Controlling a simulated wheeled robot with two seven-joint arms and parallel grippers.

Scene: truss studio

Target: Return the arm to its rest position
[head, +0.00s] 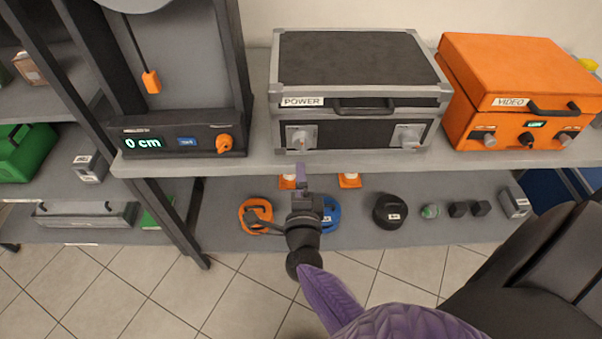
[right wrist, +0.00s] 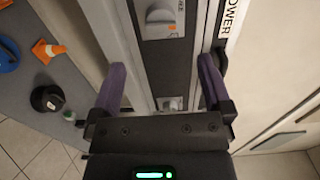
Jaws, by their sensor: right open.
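My right gripper (head: 302,180) has purple fingers and is in front of the upper shelf's edge, below the left latch of the POWER case (head: 362,60). In the right wrist view the same gripper (right wrist: 163,78) is open, with its two fingers apart and nothing held between them. I cannot tell that any finger touches the case. My right arm (head: 330,295) comes in from the lower right. My left gripper is not in view.
The orange VIDEO case (head: 525,75) stands right of the POWER case on the upper shelf (head: 190,165). A device reading 0 cm (head: 180,137) stands at left. The lower shelf holds an orange cable coil (head: 258,208), a black round case (head: 390,210) and small items.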

